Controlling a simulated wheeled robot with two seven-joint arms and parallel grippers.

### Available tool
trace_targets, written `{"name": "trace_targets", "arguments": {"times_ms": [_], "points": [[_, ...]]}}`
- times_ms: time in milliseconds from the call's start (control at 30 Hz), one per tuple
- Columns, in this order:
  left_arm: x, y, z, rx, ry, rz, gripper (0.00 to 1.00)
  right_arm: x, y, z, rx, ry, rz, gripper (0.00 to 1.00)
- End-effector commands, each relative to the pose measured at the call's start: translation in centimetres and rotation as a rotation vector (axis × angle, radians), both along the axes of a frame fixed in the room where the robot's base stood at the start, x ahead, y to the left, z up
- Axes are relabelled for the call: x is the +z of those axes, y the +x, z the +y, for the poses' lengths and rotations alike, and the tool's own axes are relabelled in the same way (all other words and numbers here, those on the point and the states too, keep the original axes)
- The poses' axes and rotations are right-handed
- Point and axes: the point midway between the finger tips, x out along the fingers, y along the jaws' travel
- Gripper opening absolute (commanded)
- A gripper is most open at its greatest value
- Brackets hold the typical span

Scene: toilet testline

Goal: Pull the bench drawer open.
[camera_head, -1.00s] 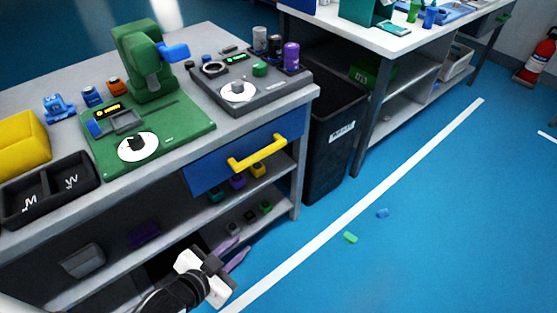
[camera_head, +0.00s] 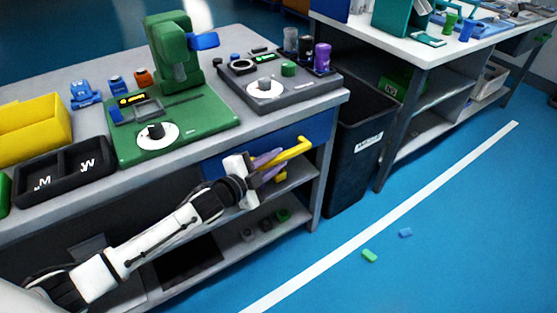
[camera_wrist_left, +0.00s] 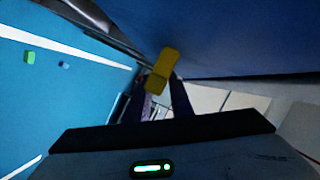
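The bench drawer has a blue front (camera_head: 321,126) and a yellow bar handle (camera_head: 296,150). It looks shut, set under the grey bench top. My left gripper (camera_head: 271,166) is at the handle, with its purple fingers pointing at the bar and covering part of it. In the left wrist view the handle (camera_wrist_left: 163,70) shows at the fingertips, between the two dark, spread fingers (camera_wrist_left: 158,92). I cannot tell whether either finger touches it. My right gripper is in neither view.
A black bin (camera_head: 360,150) stands right of the bench. A lower shelf (camera_head: 262,232) with small parts lies below the drawer. A green fixture (camera_head: 190,125) and a grey one (camera_head: 290,98) sit on top. The blue floor in front is mostly clear, with small loose pieces.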

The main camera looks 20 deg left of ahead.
Motion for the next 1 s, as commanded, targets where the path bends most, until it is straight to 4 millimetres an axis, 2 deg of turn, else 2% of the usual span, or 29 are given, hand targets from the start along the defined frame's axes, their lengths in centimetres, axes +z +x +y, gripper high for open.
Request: {"name": "trace_targets", "arguments": {"times_ms": [133,433,467,567,600,867,1000], "points": [[-0.3,1.2,-0.4,0.0,-0.001,0.0,0.2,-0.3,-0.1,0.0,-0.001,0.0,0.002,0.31],[-0.3,1.4,-0.5,0.0,-0.001,0.001,0.2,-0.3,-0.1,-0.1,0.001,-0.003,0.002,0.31],[-0.3,1.4,-0.5,0.0,-0.001,0.001,0.18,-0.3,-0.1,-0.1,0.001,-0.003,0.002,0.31],[-0.3,1.4,-0.5,0.0,-0.002,0.001,0.01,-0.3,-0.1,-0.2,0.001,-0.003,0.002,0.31],[-0.3,1.4,-0.5,0.0,-0.002,0.001,0.0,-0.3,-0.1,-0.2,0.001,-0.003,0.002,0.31],[-0.4,1.3,-0.6,0.0,-0.003,0.002,0.0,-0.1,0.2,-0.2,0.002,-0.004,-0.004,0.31],[-0.4,1.0,-1.4,0.0,-0.006,0.004,0.0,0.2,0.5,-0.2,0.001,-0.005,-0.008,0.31]]}}
